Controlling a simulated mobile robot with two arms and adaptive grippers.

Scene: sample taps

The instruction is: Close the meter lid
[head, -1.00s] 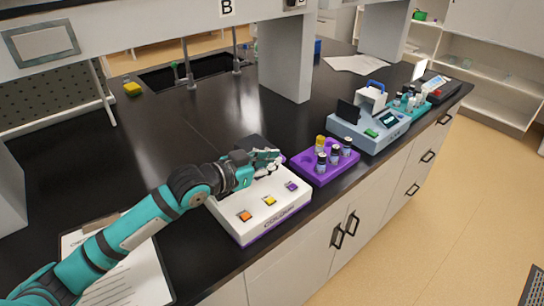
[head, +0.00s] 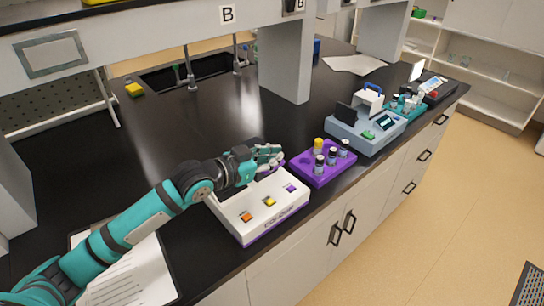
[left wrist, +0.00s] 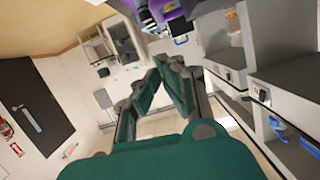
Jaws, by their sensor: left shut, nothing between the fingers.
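The meter (head: 352,136) is a blue-grey device with a small screen and a green key, standing toward the right along the bench. Its dark lid (head: 346,114) looks raised upright at the left rear of its top. My left gripper (head: 272,155) is over the back of a white button box, clearly left of the meter and apart from it. Its fingers are together and empty; they also show in the left wrist view (left wrist: 168,66). The meter is not clearly identifiable in the left wrist view. My right gripper is not in view.
The white box (head: 262,215) with coloured buttons is below my left gripper. A purple rack (head: 318,175) with several vials stands between box and meter. A teal rack (head: 406,108) is beyond the meter. A bench pillar (head: 285,65) stands behind. Open benchtop lies behind the vial rack.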

